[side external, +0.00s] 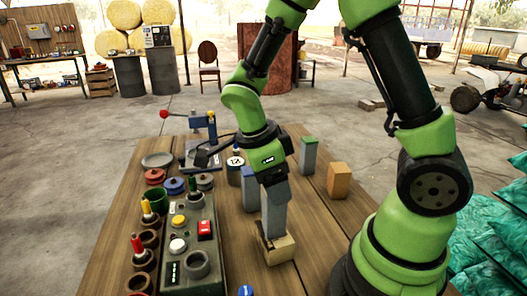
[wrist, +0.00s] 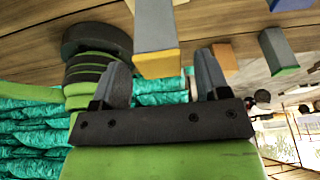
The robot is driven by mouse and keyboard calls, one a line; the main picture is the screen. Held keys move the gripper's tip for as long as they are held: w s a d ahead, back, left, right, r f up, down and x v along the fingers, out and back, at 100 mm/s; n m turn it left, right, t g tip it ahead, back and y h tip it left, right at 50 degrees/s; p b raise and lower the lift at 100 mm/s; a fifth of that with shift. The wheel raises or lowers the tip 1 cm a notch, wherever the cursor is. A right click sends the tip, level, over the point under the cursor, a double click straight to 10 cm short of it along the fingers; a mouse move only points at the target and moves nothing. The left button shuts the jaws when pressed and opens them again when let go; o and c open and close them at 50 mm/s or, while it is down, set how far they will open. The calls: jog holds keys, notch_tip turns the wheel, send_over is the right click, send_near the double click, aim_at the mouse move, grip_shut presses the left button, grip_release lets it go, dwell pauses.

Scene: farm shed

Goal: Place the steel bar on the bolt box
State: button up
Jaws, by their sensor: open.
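My gripper (side external: 275,208) is open and points down at a brown box (side external: 283,251), which I take for the bolt box, near the front of the table. In the wrist view its two fingers (wrist: 163,68) stand apart. A grey bar with a yellow end (wrist: 155,28) shows between them, apparently upright at the box and not gripped. Other grey bars stand nearby: one with a green end (side external: 308,155), also in the wrist view (wrist: 277,48), and a blue-grey one (side external: 250,190). I cannot tell which is the steel bar. The gripper hides part of the box.
An orange-brown block (side external: 339,181) stands right of the gripper. A control box with buttons (side external: 202,235) and several pots stand at left. A vise-like tool (side external: 200,150) is at the back. Bare table (side external: 320,225) lies right of the brown box.

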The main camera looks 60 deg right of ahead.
jog(key=v, duration=0.8)
jog(key=s+a+r+n+t+y, duration=0.1)
jog(key=s+r+n+t, duration=0.3)
jog(key=n, duration=0.7)
jog(key=s+a+r+n+t+y, duration=0.1)
jog(key=s+r+n+t+y, duration=0.2)
jog(key=n, duration=0.9)
jog(key=s+r+t, duration=0.1)
jog(key=s+t, duration=0.1)
jog(key=shift+s+a+t, duration=0.3)
jog(key=shift+a, duration=0.1)
